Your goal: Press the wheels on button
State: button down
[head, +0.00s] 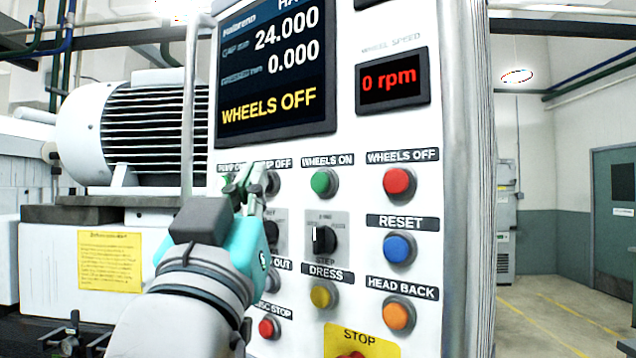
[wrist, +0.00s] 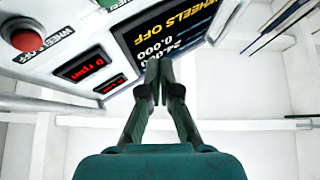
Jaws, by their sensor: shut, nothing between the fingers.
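The green WHEELS ON button (head: 323,182) sits under its label in the upper row of the white control panel. In the wrist view a green button (wrist: 108,4) shows only partly at the top edge. My gripper (head: 256,172) is shut and empty, in front of the panel to the left of that button. Its fingers cover part of the pump buttons and labels; whether they touch the panel I cannot tell. In the wrist view the closed fingertips (wrist: 158,70) overlap the display's edge. The display (head: 275,70) reads WHEELS OFF.
The red WHEELS OFF button (head: 399,182) is right of the green one. A selector knob (head: 324,238), blue RESET (head: 399,247), yellow DRESS (head: 323,294) and orange HEAD BACK (head: 398,314) lie below. The speed readout (head: 392,79) shows 0 rpm. A vertical bar (head: 190,100) stands at left.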

jog(key=shift+w+d, duration=0.8)
jog(key=shift+w, duration=0.35)
jog(key=shift+w+d, duration=0.8)
jog(key=shift+w, duration=0.3)
jog(key=shift+w+d, duration=0.8)
jog(key=shift+w, duration=0.35)
jog(key=shift+w+d, duration=0.1)
jog(key=shift+w, duration=0.05)
jog(key=shift+w+d, duration=0.15)
jog(key=shift+w, duration=0.05)
jog(key=shift+w+d, duration=0.3)
jog(key=shift+w, duration=0.15)
jog(key=shift+s, duration=0.1)
jog(key=shift+s+a, duration=0.55)
jog(key=shift+s, duration=0.15)
jog(key=shift+s+a, duration=0.75)
jog(key=shift+s, duration=0.3)
jog(key=shift+s+a, duration=0.7)
jog(key=shift+s, duration=0.3)
